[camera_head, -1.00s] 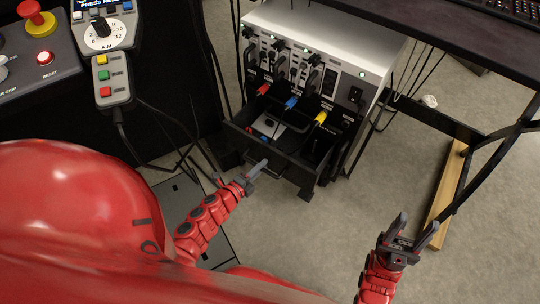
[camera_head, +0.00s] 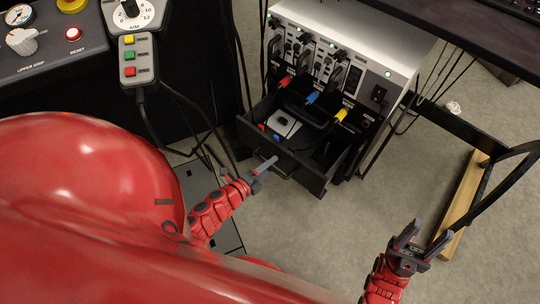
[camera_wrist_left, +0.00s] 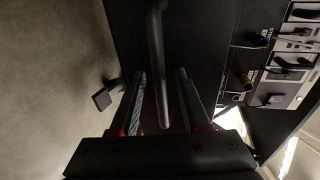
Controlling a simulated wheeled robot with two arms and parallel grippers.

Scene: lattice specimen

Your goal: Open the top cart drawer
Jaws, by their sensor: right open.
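The cart (camera_head: 370,45) stands at top centre with its top drawer (camera_head: 309,172) pulled out; its inside shows in the head view. Inside lie a white item (camera_head: 284,123) and small red and blue pieces. My left gripper (camera_head: 266,165) is at the handle on the drawer front. In the left wrist view, the dark bar handle (camera_wrist_left: 157,62) runs between the two fingers (camera_wrist_left: 161,100) of my left gripper, with gaps beside it, so the gripper looks open around the bar. My right gripper (camera_head: 416,240) is open and empty, well right of the drawer.
Red, blue and yellow plugs (camera_head: 312,97) with cables hang on the cart front above the drawer. A control panel (camera_head: 60,40) is at upper left. A dark table (camera_head: 470,30) with a metal frame and wooden bar (camera_head: 465,200) is at right. Floor between drawer and right gripper is clear.

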